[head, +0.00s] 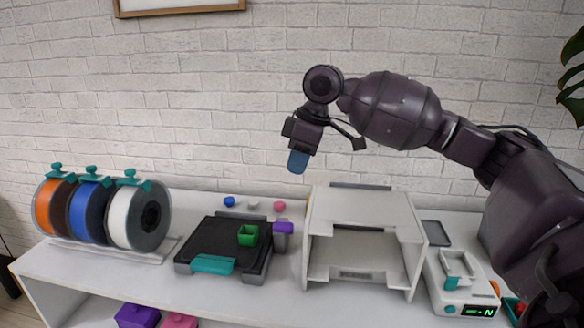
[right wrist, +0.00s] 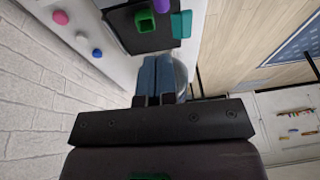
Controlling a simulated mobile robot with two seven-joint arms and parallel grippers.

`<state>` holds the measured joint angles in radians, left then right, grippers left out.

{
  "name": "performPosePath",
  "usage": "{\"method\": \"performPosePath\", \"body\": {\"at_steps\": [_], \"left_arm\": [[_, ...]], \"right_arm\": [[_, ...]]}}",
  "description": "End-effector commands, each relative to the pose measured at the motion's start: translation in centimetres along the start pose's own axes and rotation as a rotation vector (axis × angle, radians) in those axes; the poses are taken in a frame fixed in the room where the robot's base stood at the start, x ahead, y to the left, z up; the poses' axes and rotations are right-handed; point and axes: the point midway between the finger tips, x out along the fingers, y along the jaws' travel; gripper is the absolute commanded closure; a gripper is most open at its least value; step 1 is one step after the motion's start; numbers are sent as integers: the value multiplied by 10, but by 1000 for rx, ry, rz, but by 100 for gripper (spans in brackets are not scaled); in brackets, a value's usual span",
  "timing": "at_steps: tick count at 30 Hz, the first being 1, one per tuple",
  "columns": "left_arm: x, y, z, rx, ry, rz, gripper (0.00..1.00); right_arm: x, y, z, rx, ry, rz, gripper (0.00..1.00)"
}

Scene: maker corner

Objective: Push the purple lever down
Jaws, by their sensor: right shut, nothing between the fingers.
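The purple lever (head: 284,227) sits on a grey block at the right side of the black platform (head: 215,241). It looks about level, though its exact angle is hard to tell. In the right wrist view the lever (right wrist: 161,5) is partly cut off at the top edge, beside a green cup. My right gripper (head: 298,162) is in the air above and behind the lever, clear of it. Its blue fingers are together and empty, also seen in the right wrist view (right wrist: 164,77). My left gripper is not in view.
The green cup (head: 248,235) stands on the platform, left of the lever. A white open frame (head: 317,240) stands close on the right. Spools (head: 130,218) are at the left. Small blue, white and pink pieces lie behind the platform. A white scale (head: 458,285) is at the right.

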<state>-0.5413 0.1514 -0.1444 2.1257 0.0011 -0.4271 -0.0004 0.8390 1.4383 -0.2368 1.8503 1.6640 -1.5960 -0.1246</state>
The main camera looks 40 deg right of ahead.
Motion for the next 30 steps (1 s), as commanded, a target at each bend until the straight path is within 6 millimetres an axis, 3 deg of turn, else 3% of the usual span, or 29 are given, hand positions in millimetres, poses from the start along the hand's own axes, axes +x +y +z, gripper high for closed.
{"method": "performPosePath", "body": {"at_steps": [1,3,15,21,30], "left_arm": [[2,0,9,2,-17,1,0],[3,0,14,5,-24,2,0],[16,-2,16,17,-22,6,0],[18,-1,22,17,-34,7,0],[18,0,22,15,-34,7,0]], "right_arm": [[17,1,1,2,-8,-8,100],[30,1,2,2,-9,-9,100],[96,-1,6,2,-8,-7,100],[111,-3,11,1,-4,-4,100],[113,-4,11,0,0,-1,100]]}}
